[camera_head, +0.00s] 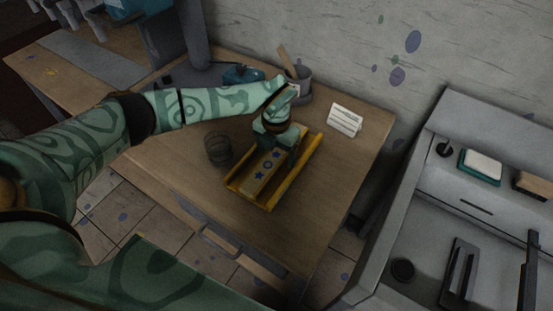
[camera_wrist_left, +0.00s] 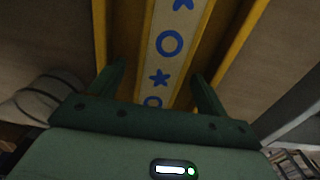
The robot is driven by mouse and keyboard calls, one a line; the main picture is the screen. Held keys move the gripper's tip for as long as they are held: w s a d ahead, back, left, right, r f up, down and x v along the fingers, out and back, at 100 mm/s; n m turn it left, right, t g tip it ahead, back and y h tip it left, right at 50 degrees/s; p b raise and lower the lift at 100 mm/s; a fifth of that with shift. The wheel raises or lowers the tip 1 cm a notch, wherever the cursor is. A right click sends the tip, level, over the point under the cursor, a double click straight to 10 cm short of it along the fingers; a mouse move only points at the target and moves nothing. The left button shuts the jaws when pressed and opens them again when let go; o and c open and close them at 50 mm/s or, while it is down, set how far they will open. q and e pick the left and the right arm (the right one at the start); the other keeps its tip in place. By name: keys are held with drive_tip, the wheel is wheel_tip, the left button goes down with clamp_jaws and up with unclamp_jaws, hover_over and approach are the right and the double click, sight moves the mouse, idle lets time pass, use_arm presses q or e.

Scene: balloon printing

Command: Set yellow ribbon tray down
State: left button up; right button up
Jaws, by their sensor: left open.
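The yellow ribbon tray (camera_head: 272,203) rests on the wooden table, lying at a slant, with a pale strip bearing blue stars and rings (camera_head: 262,174) along its middle. My left gripper (camera_head: 287,150) is over the tray's far part, pointing down. In the left wrist view the two green fingers (camera_wrist_left: 158,88) stand apart on either side of the strip (camera_wrist_left: 170,45), between the yellow side rails (camera_wrist_left: 232,50). Nothing is clamped between them. Whether the fingertips touch the tray is hard to tell. My right gripper is not in view.
A dark wire cup (camera_head: 218,149) stands left of the tray on the table (camera_head: 330,190). Behind are a grey pot with a wooden stick (camera_head: 300,82), a blue object (camera_head: 243,75) and a white card holder (camera_head: 345,120). A grey machine (camera_head: 425,190) stands at right.

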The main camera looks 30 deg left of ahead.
use_arm(q)
drive_tip(key=shift+r, duration=0.1)
drive_tip(key=c, duration=1.4)
drive_tip(key=shift+r, duration=0.15)
